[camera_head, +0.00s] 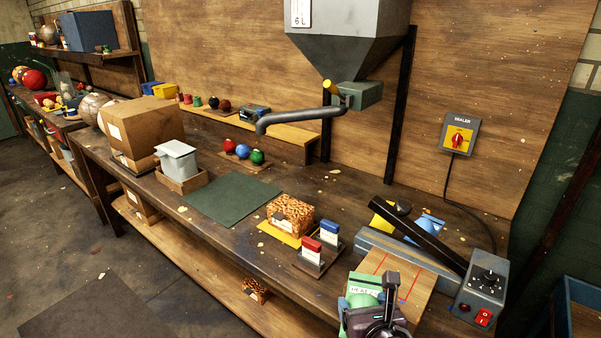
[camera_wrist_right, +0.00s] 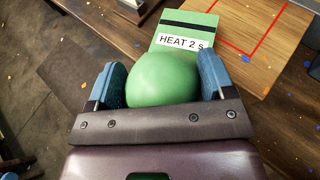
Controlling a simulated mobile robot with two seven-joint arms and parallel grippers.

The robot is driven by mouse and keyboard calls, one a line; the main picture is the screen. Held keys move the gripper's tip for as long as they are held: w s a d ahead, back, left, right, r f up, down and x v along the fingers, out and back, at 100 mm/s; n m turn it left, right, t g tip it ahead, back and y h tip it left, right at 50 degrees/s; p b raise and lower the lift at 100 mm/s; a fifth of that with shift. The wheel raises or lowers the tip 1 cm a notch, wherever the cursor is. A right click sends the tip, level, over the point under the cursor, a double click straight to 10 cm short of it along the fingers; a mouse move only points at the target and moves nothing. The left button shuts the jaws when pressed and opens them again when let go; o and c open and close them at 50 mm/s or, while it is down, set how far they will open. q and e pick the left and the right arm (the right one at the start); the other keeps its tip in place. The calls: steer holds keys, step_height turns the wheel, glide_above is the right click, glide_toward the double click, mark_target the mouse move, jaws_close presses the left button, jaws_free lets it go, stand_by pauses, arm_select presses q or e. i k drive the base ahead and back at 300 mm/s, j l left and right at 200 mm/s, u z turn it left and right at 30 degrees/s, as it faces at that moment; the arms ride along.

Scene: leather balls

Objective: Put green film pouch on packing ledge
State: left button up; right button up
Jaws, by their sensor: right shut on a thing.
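The green film pouch (camera_wrist_right: 165,78) has a round bulging body and a flat upper part with a black strip and a white "HEAT 2 s" label. My right gripper (camera_wrist_right: 162,72) is shut on it, with a blue-grey finger pad on each side of the bulge. In the head view the pouch (camera_head: 360,300) is at the lower right, partly hidden by my right gripper (camera_head: 365,306). A wooden board with red lines (camera_head: 408,272), perhaps the packing ledge, lies just beyond it and also shows in the wrist view (camera_wrist_right: 243,27). My left gripper is not in view.
The sealer (camera_head: 415,240) with its raised black arm and grey control box (camera_head: 480,292) stands behind and right of the board. A stand with red and blue blocks (camera_head: 317,253) is left of the pouch. A patterned box (camera_head: 290,214) sits farther left, near a bare green mat (camera_head: 225,200).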

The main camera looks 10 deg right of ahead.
mark_target(295, 136)
steer(key=k+l+z, duration=0.1)
steer(key=k, duration=1.1)
steer(key=z, duration=1)
steer(key=i+j, duration=0.15)
steer(key=j, duration=0.3)
steer(key=i+j, duration=0.15)
steer(key=j, duration=0.3)
steer(key=i+j, duration=0.15)
steer(key=j, duration=0.3)
steer(key=i+j, duration=0.15)
steer(key=j, duration=0.3)
steer(key=i+j, duration=0.15)
steer(key=j, duration=0.3)
steer(key=i+j, duration=0.15)
steer(key=j, duration=0.3)
steer(key=i+j, duration=0.15)
steer(key=j, duration=0.3)
steer(key=i+j, duration=0.15)
steer(key=j, duration=0.3)
steer(key=z, duration=0.05)
